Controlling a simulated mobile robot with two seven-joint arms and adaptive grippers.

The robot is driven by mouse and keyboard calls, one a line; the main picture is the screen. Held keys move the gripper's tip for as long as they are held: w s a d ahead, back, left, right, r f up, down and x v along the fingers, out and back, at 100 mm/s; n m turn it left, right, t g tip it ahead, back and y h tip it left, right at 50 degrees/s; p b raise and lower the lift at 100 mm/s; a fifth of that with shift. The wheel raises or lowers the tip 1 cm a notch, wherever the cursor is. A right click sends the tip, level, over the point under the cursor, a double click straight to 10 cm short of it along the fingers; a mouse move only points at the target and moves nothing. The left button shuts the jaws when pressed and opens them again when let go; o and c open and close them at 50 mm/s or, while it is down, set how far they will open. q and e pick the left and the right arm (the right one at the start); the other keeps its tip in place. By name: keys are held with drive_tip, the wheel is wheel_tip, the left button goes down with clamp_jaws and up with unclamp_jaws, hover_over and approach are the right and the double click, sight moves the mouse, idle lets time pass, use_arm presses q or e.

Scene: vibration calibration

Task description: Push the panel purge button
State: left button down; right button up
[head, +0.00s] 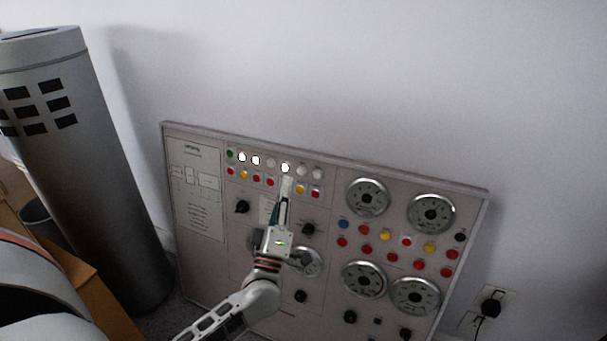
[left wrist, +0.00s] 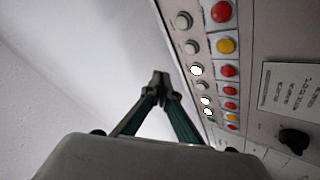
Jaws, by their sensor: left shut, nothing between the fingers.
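The grey control panel (head: 205,265) leans near the wall. Its top row has a green button (head: 230,154), glowing white buttons such as the one (head: 285,168) nearest my fingers, and duller grey ones (head: 317,174). Red and yellow buttons lie just below. Labels are too small to read, so I cannot tell which button is purge. My left gripper (head: 286,181) is shut and empty, its tips just below that glowing button in the head view. In the left wrist view the shut fingertips (left wrist: 160,77) appear left of the button rows; contact cannot be told. My right gripper is not in view.
Black knobs (head: 242,207) and round dials (head: 367,197) cover other parts of the panel. A tall grey cylinder (head: 100,190) stands to its left. A wall socket with a black plug (head: 490,308) is at the right. The white wall above is clear.

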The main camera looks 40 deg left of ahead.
sight(301, 171)
use_arm(q)
drive_tip(key=w, duration=0.1)
drive_tip(key=w+a+b, duration=0.1)
drive_tip(key=w, duration=0.1)
drive_tip(key=w+f, duration=0.1)
drive_tip(key=w, duration=0.1)
drive_tip(key=shift+w+a+f, duration=0.1)
drive_tip(key=shift+a, duration=0.05)
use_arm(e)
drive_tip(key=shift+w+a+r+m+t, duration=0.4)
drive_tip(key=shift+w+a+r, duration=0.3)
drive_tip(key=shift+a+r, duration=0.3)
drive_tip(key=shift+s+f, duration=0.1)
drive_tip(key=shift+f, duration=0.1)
use_arm(q)
drive_tip(key=shift+w, duration=0.15)
drive_tip(key=shift+w+a, duration=0.1)
drive_tip(key=shift+w, duration=0.15)
